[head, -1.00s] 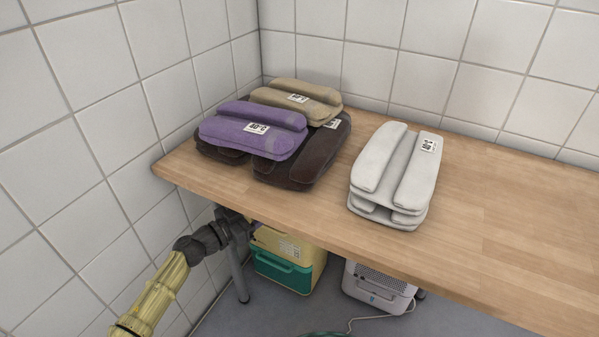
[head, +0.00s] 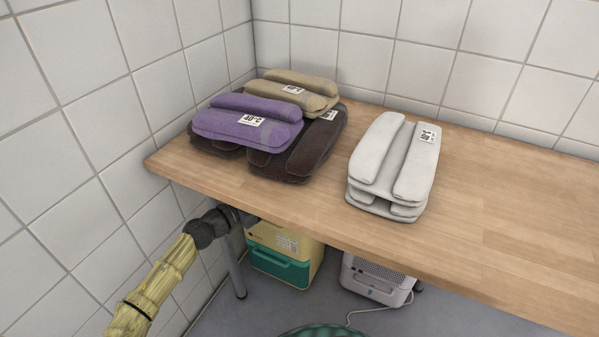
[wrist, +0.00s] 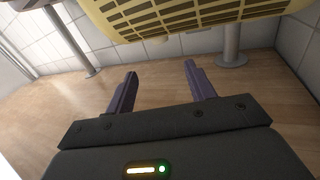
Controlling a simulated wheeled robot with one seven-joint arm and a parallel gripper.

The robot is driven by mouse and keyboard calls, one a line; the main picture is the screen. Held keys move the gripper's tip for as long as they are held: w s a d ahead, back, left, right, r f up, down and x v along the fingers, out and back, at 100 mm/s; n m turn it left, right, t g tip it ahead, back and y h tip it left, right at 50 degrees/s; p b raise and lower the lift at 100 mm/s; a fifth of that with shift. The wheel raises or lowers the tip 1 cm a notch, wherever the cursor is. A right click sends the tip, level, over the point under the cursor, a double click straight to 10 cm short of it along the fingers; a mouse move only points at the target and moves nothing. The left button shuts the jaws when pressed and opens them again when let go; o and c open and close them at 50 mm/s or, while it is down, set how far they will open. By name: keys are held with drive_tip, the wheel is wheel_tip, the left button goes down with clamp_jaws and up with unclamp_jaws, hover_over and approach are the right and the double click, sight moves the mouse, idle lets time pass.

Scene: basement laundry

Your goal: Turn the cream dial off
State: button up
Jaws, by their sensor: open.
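No cream dial can be made out in either view. My gripper (wrist: 160,70) is open and empty in the wrist view, its two dark purple fingers spread apart. In the head view my arm reaches to the table's front left edge, and its dark end is partly hidden at the underside there. A pale yellow slatted body (wrist: 185,16) fills the top of the wrist view, beyond the fingertips and apart from them. A yellow and green box (head: 284,255) stands under the table in the head view.
The wooden table (head: 500,215) carries a white folded stack (head: 395,165), a purple stack (head: 245,122), and brown and tan stacks. Below are a grey-white vented box (head: 375,280) with a cable and a green round thing (head: 335,330). A metal leg (wrist: 230,45) shows in the wrist view.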

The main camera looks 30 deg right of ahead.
drive_tip(key=d+b, duration=0.1)
drive_tip(key=d, duration=0.3)
drive_tip(key=w+d+b, duration=0.1)
drive_tip(key=d, duration=0.3)
drive_tip(key=w+d+b, duration=0.1)
drive_tip(key=d, duration=0.4)
drive_tip(key=shift+w, duration=0.25)
drive_tip(key=c, duration=1)
